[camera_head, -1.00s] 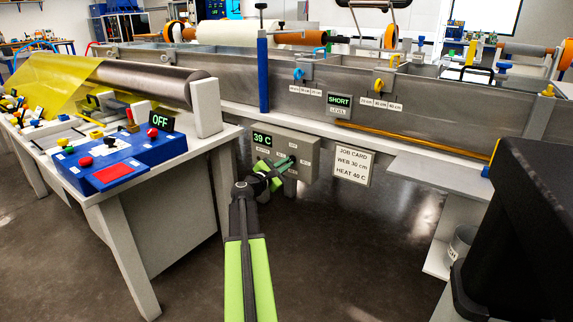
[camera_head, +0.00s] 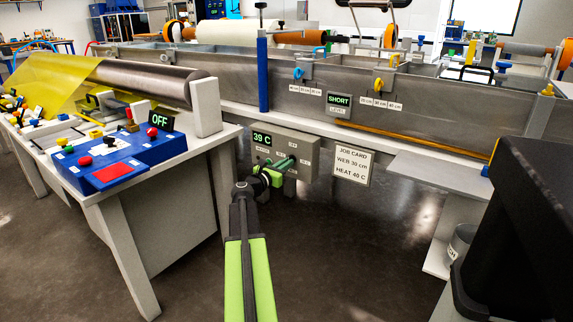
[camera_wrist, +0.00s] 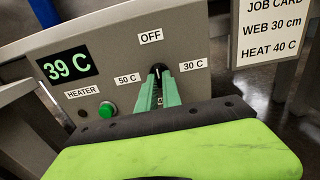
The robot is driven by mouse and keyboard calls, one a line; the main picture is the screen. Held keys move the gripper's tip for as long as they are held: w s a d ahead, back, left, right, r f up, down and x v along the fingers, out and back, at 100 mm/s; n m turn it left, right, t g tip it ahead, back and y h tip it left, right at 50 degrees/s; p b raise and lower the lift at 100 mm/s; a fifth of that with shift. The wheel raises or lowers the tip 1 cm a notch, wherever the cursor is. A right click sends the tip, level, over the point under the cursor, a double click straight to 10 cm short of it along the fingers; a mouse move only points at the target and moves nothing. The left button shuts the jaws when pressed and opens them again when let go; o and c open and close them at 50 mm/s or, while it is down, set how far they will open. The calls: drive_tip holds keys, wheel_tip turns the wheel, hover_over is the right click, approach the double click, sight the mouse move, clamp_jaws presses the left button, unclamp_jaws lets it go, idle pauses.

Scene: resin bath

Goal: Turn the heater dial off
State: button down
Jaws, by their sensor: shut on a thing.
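The heater dial (camera_wrist: 158,70) is a small black knob on a grey control box (camera_head: 303,150). In the wrist view it stands between the 50 C label on its left and the 30 C label on its right, below the OFF label (camera_wrist: 150,37). Its pale mark points up, roughly towards OFF. My gripper (camera_wrist: 157,82) is shut on the dial, with its green fingers on either side of it. In the head view my gripper (camera_head: 290,161) reaches the front of the box, and its fingers hide most of the dial.
The display (camera_wrist: 70,66) reads 39 C. A green heater lamp (camera_wrist: 107,109) looks lit beside a dark round spot. A job card (camera_head: 352,166) hangs right of the box. A white table (camera_head: 110,200) stands left; a grey shelf (camera_head: 440,172) juts out right.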

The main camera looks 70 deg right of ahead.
drive_tip(key=shift+s+f, duration=0.1)
drive_tip(key=shift+s, duration=0.15)
drive_tip(key=c, duration=1.6)
unclamp_jaws()
drive_tip(key=shift+c, duration=0.2)
drive_tip(key=shift+o, duration=0.6)
drive_tip(key=shift+w, duration=0.1)
drive_tip(key=v, duration=1.7)
drive_tip(key=shift+w+a, duration=0.1)
drive_tip(key=shift+a, duration=0.05)
